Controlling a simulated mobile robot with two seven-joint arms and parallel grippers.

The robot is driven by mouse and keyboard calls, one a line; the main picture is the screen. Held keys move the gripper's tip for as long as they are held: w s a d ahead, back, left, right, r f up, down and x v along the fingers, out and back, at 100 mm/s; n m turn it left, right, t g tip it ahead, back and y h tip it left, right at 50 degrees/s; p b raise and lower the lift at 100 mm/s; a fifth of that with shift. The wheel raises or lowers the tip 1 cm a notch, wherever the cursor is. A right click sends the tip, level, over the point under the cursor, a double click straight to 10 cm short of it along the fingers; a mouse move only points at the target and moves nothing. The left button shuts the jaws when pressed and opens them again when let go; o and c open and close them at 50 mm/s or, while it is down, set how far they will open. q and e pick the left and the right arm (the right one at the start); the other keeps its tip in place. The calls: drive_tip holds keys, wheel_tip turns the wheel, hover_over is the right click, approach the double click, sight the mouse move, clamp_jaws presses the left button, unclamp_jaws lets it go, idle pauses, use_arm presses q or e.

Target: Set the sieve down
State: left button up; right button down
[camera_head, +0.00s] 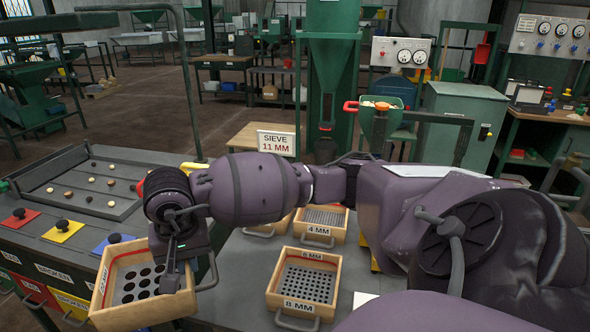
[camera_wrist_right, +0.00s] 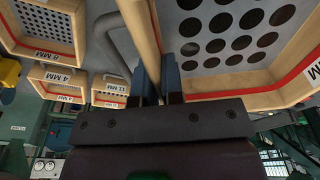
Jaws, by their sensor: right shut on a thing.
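A square wooden sieve with large round holes (camera_head: 142,283) hangs from my right gripper (camera_head: 173,275) at the front left of the grey bench. My right gripper is shut on the sieve's wooden wall; the wall shows between the fingers in the right wrist view (camera_wrist_right: 158,85). The held sieve looks tilted in the head view. Its label is too small to read surely, and I cannot tell whether its underside touches anything. A sign reading SIEVE 11 MM (camera_head: 276,143) stands at the back of the bench. My left gripper is not in view.
A sieve labelled 8 MM (camera_head: 299,306) sits on the bench, with a 4 MM sieve (camera_head: 318,230) behind it. Bare bench top (camera_head: 240,268) lies between these and the held sieve. Colored panels with black knobs (camera_head: 63,229) and a grey tray (camera_head: 75,190) are at the left.

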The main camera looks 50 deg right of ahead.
drive_tip(key=d+r+m+p, duration=0.1)
drive_tip(key=d+m, duration=0.1)
drive_tip(key=m, duration=0.3)
drive_tip(key=w+d+r+m+g+p, duration=0.1)
drive_tip(key=d+m, duration=0.1)
drive_tip(key=m, duration=0.3)
drive_tip(key=d+r+m+p, duration=0.1)
drive_tip(key=r+m, duration=0.1)
drive_tip(key=m, duration=0.4)
drive_tip(key=shift+w+d+g+h+p, duration=0.3)
drive_tip(key=shift+w+d, duration=0.1)
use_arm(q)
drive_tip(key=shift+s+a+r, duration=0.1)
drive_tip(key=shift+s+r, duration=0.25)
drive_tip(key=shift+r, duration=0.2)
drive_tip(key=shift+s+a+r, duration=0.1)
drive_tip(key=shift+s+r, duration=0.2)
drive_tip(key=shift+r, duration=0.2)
use_arm(e)
drive_tip(key=f+m, duration=0.3)
drive_tip(key=f, duration=0.3)
drive_tip(key=d+f+m, duration=0.1)
drive_tip(key=f+m, duration=0.2)
drive_tip(key=f, duration=0.4)
drive_tip(key=f+m, duration=0.3)
drive_tip(key=f, duration=0.4)
drive_tip(key=shift+d+g, duration=0.4)
drive_tip(key=shift+f, duration=0.15)
